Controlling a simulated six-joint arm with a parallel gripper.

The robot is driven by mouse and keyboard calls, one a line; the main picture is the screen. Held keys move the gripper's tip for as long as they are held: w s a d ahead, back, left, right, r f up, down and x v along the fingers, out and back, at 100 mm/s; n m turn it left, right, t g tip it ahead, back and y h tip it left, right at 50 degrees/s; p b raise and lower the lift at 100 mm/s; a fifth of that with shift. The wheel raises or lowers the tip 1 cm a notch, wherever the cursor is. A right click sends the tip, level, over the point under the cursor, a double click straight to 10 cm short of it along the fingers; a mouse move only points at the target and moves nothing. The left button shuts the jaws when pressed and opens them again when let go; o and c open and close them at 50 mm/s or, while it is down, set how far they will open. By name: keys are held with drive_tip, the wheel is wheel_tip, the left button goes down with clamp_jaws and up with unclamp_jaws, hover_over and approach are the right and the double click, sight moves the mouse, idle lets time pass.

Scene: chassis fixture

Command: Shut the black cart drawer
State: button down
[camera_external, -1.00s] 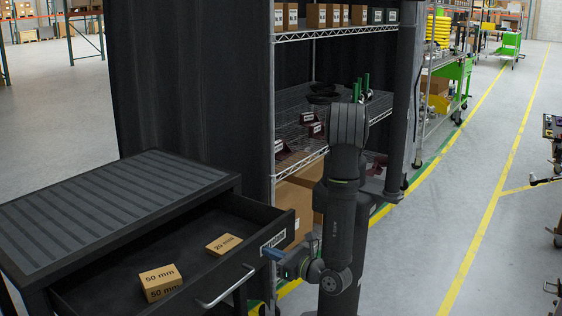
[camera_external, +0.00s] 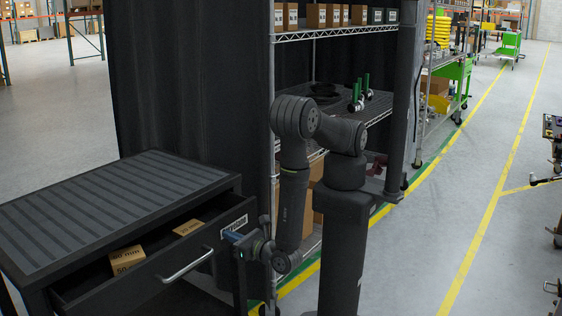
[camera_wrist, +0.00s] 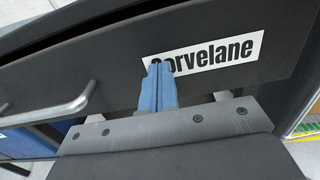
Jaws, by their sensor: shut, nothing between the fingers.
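The black cart drawer (camera_external: 190,262) is partly open, its front standing out from the cart (camera_external: 120,205). Its silver bar handle (camera_external: 187,264) is on the front face; in the wrist view the handle (camera_wrist: 50,110) is at the left. My gripper (camera_external: 232,237) is at the right part of the drawer front, by the white label. In the wrist view the blue fingers (camera_wrist: 158,68) are together, empty, with their tips over the lower left of the label (camera_wrist: 205,58). They look to be against the front, though exact contact is hard to tell.
Two cardboard boxes lie in the drawer, one marked in mm (camera_external: 127,262) and one behind it (camera_external: 188,228). A wire shelf rack (camera_external: 335,35) stands behind my arm. Open floor (camera_external: 430,255) lies to the right.

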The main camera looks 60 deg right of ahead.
drive_tip(key=w, duration=1)
drive_tip(key=shift+w, duration=0.35)
drive_tip(key=shift+w+r, duration=0.1)
drive_tip(key=s, duration=1.4)
drive_tip(key=shift+s, duration=0.35)
drive_tip(key=shift+w, duration=0.15)
drive_tip(key=w, duration=1.3)
drive_tip(key=shift+w, duration=0.4)
drive_tip(key=s, duration=1.4)
